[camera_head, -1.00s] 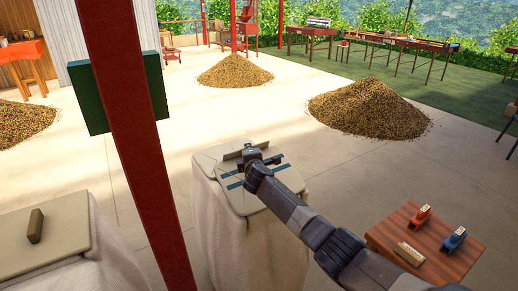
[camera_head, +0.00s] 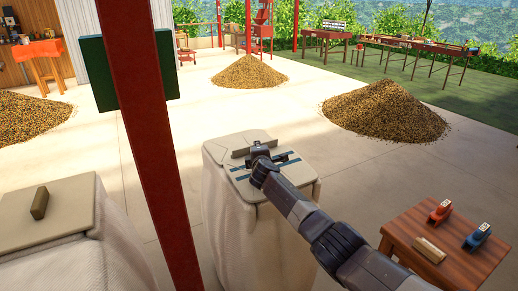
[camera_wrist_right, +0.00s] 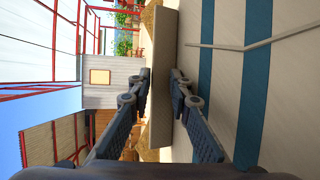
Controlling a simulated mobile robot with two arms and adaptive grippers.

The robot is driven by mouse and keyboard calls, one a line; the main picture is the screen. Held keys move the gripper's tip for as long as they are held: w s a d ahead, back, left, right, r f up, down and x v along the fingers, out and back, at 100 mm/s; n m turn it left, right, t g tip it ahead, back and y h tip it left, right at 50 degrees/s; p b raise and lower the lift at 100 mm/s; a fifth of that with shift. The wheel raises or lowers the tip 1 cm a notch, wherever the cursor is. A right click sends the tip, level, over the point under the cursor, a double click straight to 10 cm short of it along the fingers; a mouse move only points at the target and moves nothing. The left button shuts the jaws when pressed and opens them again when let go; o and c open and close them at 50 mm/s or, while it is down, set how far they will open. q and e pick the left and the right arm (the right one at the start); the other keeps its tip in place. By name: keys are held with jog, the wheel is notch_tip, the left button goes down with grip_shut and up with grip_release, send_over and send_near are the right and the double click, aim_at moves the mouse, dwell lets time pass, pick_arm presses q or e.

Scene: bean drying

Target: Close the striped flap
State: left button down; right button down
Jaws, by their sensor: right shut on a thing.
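The striped flap (camera_head: 243,172), beige with blue stripes, lies about level across the top of the middle pale sack (camera_head: 225,220) in the head view. Its blue and cream bands (camera_wrist_right: 225,70) fill the right side of the wrist view. A raised beige bar (camera_head: 240,153) stands on it and shows as a long block (camera_wrist_right: 162,95) in the wrist view. My right gripper (camera_head: 258,149) is shut on this bar, one finger on each side. I cannot tell whether the flap's edge is fully down. My left gripper is not in view.
Another sack with a plain lid (camera_head: 75,205) and dark handle (camera_head: 40,203) stands at left. A red post (camera_head: 155,150) rises between them. A small wooden table (camera_head: 400,232) with red and blue devices is at right. Bean piles (camera_head: 387,112) lie beyond on open floor.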

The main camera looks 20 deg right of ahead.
jog(key=shift+t, duration=0.3)
jog(key=r, duration=0.2)
jog(key=w+r, duration=0.1)
jog(key=r, duration=0.1)
jog(key=c, duration=2.2)
grip_release()
jog(key=shift+f, duration=0.1)
jog(key=shift+c, duration=0.2)
jog(key=o, duration=1.2)
jog(key=shift+w+f, duration=0.65)
jog(key=shift+w, duration=0.1)
jog(key=shift+c, duration=0.2)
jog(key=shift+s+a, duration=0.15)
jog(key=shift+s, duration=0.1)
jog(key=shift+c, duration=1.2)
jog(key=shift+v, duration=0.95)
jog(key=c, duration=1)
jog(key=shift+s+a+f, duration=0.2)
jog(key=shift+s, duration=0.45)
jog(key=shift+d+v, duration=0.1)
jog(key=shift+v, duration=2.1)
jog(key=shift+d+v, duration=0.15)
jog(key=shift+v, duration=2)
jog(key=shift+f, duration=0.1)
